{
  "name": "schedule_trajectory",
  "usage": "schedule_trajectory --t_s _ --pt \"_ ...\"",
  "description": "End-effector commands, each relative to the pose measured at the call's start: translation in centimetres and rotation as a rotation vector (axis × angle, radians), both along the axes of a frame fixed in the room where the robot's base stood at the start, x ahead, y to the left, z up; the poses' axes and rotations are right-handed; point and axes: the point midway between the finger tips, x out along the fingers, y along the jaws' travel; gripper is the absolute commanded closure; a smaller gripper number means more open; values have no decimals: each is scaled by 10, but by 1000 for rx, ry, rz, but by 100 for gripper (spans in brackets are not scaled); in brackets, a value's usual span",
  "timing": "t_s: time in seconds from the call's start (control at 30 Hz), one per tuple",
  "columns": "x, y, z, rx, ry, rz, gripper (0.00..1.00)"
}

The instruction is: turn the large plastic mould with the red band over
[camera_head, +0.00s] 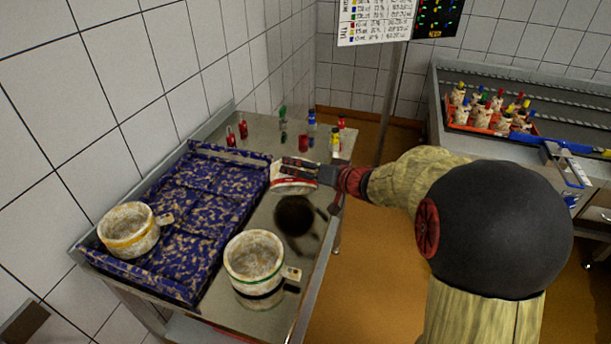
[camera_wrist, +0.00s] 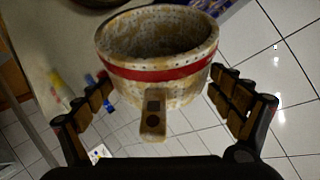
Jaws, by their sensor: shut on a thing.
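The large mould with the red band (camera_head: 291,187) is off-white and stained, and it is in my gripper (camera_head: 299,169) above the steel table.
A yellow-banded mould (camera_head: 128,231) stands on the blue patterned tray (camera_head: 190,272). A green-banded mould (camera_head: 254,258) stands upright on the table (camera_head: 305,262), near its front. Several small coloured items, including a red one (camera_head: 303,143), stand at the back. A conveyor (camera_head: 560,105) is at right.

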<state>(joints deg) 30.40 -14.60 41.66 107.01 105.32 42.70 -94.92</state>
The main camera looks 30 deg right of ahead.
Motion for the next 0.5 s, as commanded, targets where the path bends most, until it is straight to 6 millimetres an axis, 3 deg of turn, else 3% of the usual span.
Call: schedule_trajectory --t_s 0.3,0.5 --pt "-1 11 4 -390 -104 167 66" --pt "-2 15 4 -534 -141 229 66"
